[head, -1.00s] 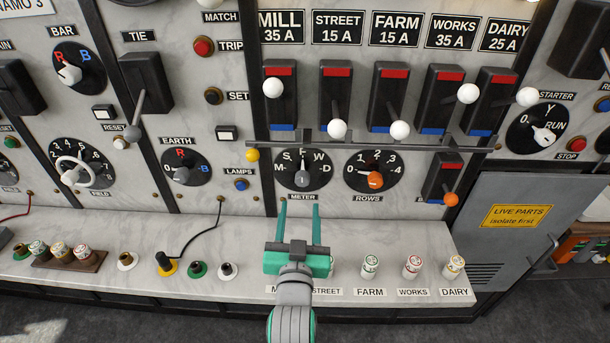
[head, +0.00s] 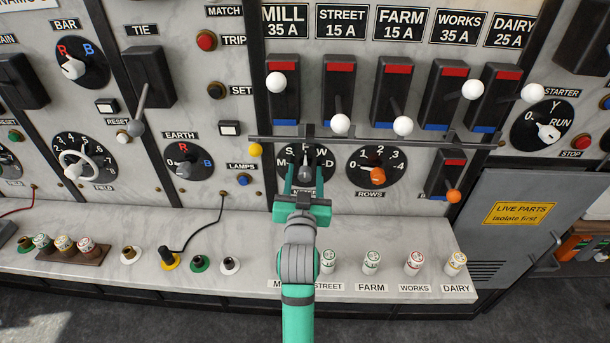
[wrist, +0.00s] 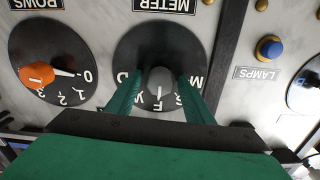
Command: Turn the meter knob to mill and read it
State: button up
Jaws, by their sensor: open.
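The meter knob (head: 305,173) is a grey knob on a round black dial (wrist: 160,52) lettered M, S, F, W and D. In the wrist view, which is upside down, the meter knob (wrist: 160,82) has its white line toward F. My gripper (head: 305,168) is at the dial, with its green fingers on either side of the knob. In the wrist view my gripper (wrist: 158,92) is open, with small gaps seeming to show between fingers and knob. In the head view the gripper hides the lower dial and most of the METER label.
The rows dial (head: 376,167) with an orange knob stands just right of the meter. A rail (head: 350,141) runs above both dials, below several switch levers. The lamps button (head: 243,180) is to the left. Several plugs stand on the ledge (head: 400,285) below.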

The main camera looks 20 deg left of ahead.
jog(key=c, duration=1.1)
jog(key=shift+o, duration=0.2)
jog(key=shift+n, duration=0.4)
jog(key=n, duration=0.7)
jog(key=shift+a+n, duration=0.1)
jog(key=shift+n, duration=0.2)
jog(key=n, duration=0.3)
jog(key=shift+f, duration=0.15)
jog(key=shift+a+n, duration=0.1)
jog(key=shift+n, duration=2.1)
jog(key=shift+f, duration=0.1)
